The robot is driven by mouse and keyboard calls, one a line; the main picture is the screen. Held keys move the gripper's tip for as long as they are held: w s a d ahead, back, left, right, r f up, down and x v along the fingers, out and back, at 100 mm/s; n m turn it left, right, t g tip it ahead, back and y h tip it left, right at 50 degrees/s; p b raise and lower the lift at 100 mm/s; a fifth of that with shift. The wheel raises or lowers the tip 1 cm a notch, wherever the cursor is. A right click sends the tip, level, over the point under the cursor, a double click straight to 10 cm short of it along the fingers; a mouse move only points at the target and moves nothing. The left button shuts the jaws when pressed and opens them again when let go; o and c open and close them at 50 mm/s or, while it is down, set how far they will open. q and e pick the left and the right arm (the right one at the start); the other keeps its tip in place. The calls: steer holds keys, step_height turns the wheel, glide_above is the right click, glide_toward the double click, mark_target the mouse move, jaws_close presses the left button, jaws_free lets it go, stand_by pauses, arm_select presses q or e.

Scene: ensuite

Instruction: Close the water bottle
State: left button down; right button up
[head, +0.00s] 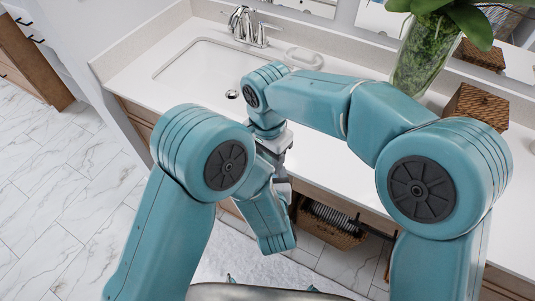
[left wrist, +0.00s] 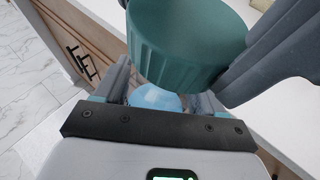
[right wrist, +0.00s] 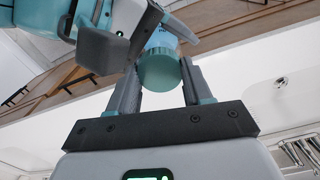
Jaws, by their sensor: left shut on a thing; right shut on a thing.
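The light blue water bottle (left wrist: 156,98) sits between the jaws of my left gripper (left wrist: 160,92), which is shut on it. A ribbed teal cap (left wrist: 187,42) is directly above the bottle in the left wrist view. In the right wrist view the cap (right wrist: 160,70) is between the fingers of my right gripper (right wrist: 160,85), shut on it, with the blue bottle (right wrist: 160,38) right beyond it. The cap is in line with the bottle and against or very near its mouth; I cannot tell how it is seated. In the head view my arms hide bottle and cap.
A white counter (head: 330,165) with a sink (head: 205,70) and a faucet (head: 243,25) lies beyond my arms. A plant vase (head: 425,60) and a wicker box (head: 476,105) stand at the back right. A wicker basket (head: 328,228) is below the counter. The marble floor at left is clear.

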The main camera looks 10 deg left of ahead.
steer(key=shift+f, duration=0.65)
steer(key=shift+d+f, duration=0.1)
steer(key=shift+f, duration=0.8)
steer(key=shift+r, duration=0.1)
stand_by(0.4)
steer(key=shift+r, duration=0.15)
steer(key=shift+s, duration=0.1)
steer(key=shift+s+r, duration=0.25)
steer(key=shift+r, duration=0.05)
stand_by(0.8)
steer(key=shift+w+f, duration=0.3)
steer(key=shift+f, duration=0.4)
stand_by(0.6)
steer(key=shift+w+r, duration=0.1)
steer(key=shift+r, duration=0.15)
steer(key=shift+s+r, duration=0.3)
stand_by(0.9)
